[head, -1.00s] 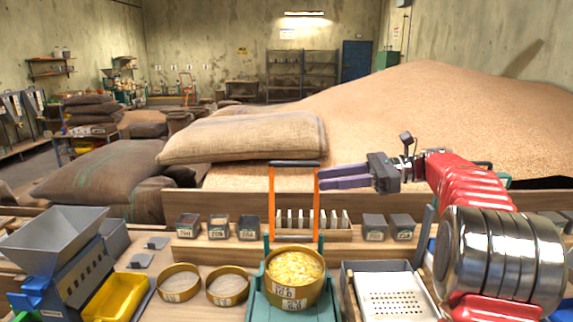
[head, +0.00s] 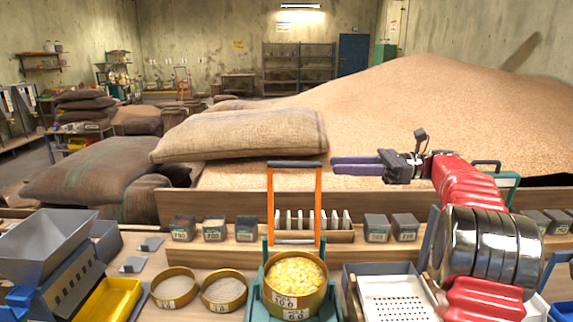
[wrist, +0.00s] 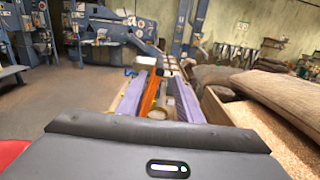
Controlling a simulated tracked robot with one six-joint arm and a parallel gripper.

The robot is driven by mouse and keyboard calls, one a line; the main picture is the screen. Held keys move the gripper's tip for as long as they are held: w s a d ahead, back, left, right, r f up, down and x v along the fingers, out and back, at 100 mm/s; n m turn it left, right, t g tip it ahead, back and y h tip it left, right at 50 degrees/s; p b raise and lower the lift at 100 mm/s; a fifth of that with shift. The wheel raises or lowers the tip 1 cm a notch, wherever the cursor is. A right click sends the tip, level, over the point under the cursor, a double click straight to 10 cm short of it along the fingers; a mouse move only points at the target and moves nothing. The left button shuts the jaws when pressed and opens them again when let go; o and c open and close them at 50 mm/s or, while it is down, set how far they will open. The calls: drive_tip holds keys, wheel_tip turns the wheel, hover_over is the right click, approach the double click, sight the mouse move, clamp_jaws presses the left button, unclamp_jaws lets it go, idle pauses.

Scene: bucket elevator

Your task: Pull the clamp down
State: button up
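The clamp is an orange upright frame (head: 319,205) with a black top handle (head: 294,164). It stands upright over a teal base (head: 263,305) that carries a round sieve of yellow grain (head: 296,275). My gripper (head: 333,165) points left with its purple fingers level, at about the handle's height in the picture. Its tips are just right of the clamp and apart from it. In the wrist view, my gripper (wrist: 162,73) is open, the fingers spread with nothing held. The orange frame (wrist: 151,94) shows in the gap between them, beyond the tips as far as I can tell.
A grey hopper (head: 45,240) and yellow tray (head: 110,300) stand at left, with two small round sieves (head: 174,287) beside them. A perforated white tray (head: 395,302) is right of the teal base. Small labelled boxes (head: 183,228) line the shelf. Grain sacks (head: 240,134) lie behind.

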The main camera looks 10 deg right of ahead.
sight(288, 165)
drive_tip(key=shift+a, duration=0.1)
drive_tip(key=w+a, duration=0.1)
drive_tip(key=a, duration=0.8)
drive_tip(key=w+a, duration=0.1)
drive_tip(key=a, duration=0.3)
drive_tip(key=shift+w+a, duration=0.2)
drive_tip(key=shift+w, duration=0.15)
clamp_jaws()
idle(0.5)
